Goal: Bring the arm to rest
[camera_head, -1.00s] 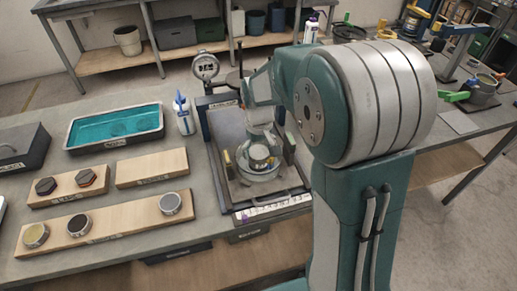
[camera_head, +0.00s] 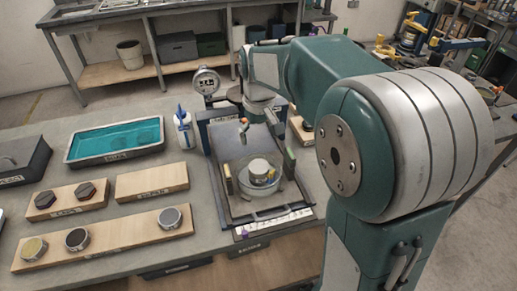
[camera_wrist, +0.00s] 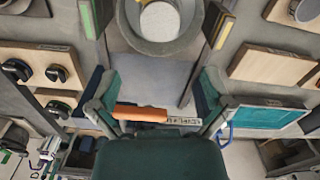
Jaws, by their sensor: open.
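My gripper (camera_wrist: 157,76) is open and empty in the wrist view, with its two fingers wide apart. In the head view my gripper (camera_head: 260,106) is over the back part of the lever frame (camera_head: 222,210), and its fingers are hard to make out. An orange handle (camera_head: 243,122) stands in the frame close below the gripper. The orange handle (camera_wrist: 140,113) also shows in the wrist view, near the gripper's base and not gripped. A round metal cup (camera_head: 258,172) sits inside the frame, clear of the gripper.
A teal-filled tray (camera_head: 115,138) and a white bottle (camera_head: 183,128) stand left of the frame. Wooden boards (camera_head: 150,183) with several round or hexagonal pieces lie at front left. A gauge (camera_head: 206,82) stands behind the frame. Bare bench shows between the boards and tray.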

